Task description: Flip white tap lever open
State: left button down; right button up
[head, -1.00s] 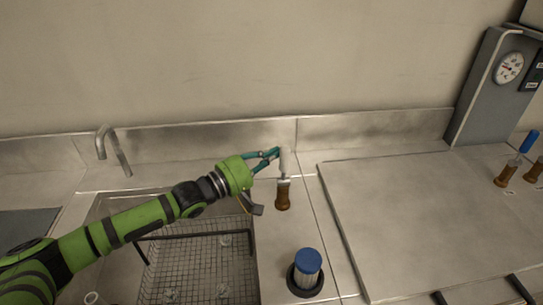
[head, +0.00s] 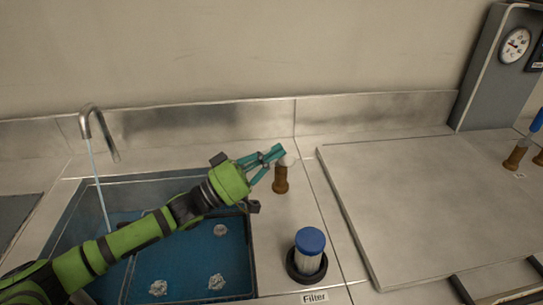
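The white tap lever (head: 290,159) sits on a brown valve body (head: 281,180) on the steel counter, right of the sink. Only its pale end shows, low behind my fingertips; the rest is hidden. My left gripper (head: 277,156) has its teal fingertips together at the lever, touching or very close to it. It holds nothing that I can see. Water runs from the curved steel spout (head: 98,125) into the sink (head: 251,255). My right gripper is out of view.
A blue-capped filter (head: 309,245) stands in a dark ring in front of the valve. A large flat steel panel (head: 420,205) lies to the right. Blue-handled valves (head: 537,120) and a grey gauge post (head: 490,70) are at the far right.

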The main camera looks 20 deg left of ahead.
pick_arm(q)
jog(key=shift+s+d+f+m+h+b, duration=0.15)
jog(key=shift+f+m+h+b, duration=0.1)
jog(key=shift+m, duration=0.25)
jog(key=shift+s+f+m+h+b, duration=0.15)
jog(key=shift+m+b, duration=0.1)
jog(key=shift+m, duration=0.25)
jog(key=shift+g, duration=0.3)
jog(key=shift+r, duration=0.2)
notch_tip(320, 180, up, 10)
jog(key=shift+f, duration=0.1)
